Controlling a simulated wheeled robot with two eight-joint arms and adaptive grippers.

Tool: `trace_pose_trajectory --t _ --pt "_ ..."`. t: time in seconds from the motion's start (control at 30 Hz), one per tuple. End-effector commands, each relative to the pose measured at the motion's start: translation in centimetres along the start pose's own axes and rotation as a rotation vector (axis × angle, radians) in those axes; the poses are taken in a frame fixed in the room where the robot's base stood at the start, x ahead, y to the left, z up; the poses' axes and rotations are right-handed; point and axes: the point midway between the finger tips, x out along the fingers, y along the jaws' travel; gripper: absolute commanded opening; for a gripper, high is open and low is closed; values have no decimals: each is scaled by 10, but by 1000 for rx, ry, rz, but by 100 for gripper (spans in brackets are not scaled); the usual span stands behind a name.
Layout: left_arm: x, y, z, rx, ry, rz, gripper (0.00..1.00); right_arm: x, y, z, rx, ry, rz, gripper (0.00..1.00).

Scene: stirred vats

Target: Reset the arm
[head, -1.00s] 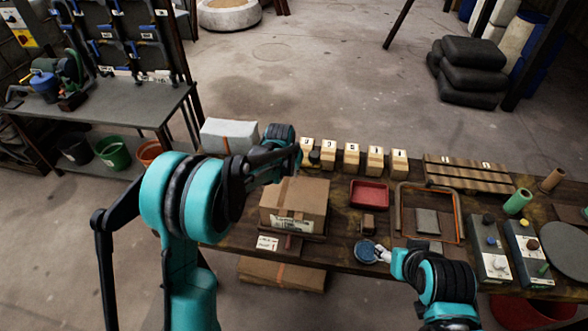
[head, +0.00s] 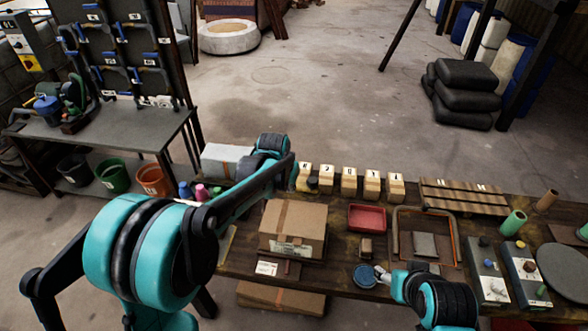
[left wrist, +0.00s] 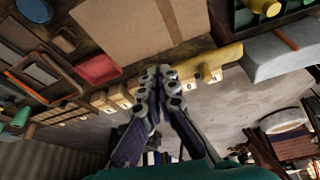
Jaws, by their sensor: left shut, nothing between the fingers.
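My left arm comes in from the left in the head view, its wrist over the table's back left. Its gripper is mostly hidden there, near the left end of the block row. In the left wrist view the left gripper (left wrist: 160,76) has its fingers together and empty, in front of the cardboard box (left wrist: 140,28) and the wooden blocks (left wrist: 120,95). My right gripper (head: 382,274) is low over the front of the table, beside a round blue tin (head: 365,276); its fingers are too small to read.
The cardboard box (head: 293,227) stands in front of the numbered blocks (head: 349,181). A red tray (head: 367,218), an orange-framed tray (head: 398,232) and control boxes (head: 487,283) lie to the right.

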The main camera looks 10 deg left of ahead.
Motion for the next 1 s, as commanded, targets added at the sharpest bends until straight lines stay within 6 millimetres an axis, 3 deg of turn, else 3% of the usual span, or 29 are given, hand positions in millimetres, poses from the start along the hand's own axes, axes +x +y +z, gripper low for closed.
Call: trace_pose_trajectory --t 0.2,0.37,0.5,0.7,1.0 --pt "-4 -1 3 -3 3 -2 0 1 0 0 0 0 0 56" --pt "-32 -4 26 -27 27 -15 0 6 0 5 0 0 0 56" --pt "-70 -7 67 -64 69 -36 0 14 0 10 0 0 0 56" --pt "-106 -8 138 -119 132 -67 0 25 0 18 0 0 0 56" --pt "-113 -5 236 -189 215 -104 0 38 0 27 0 0 0 56"
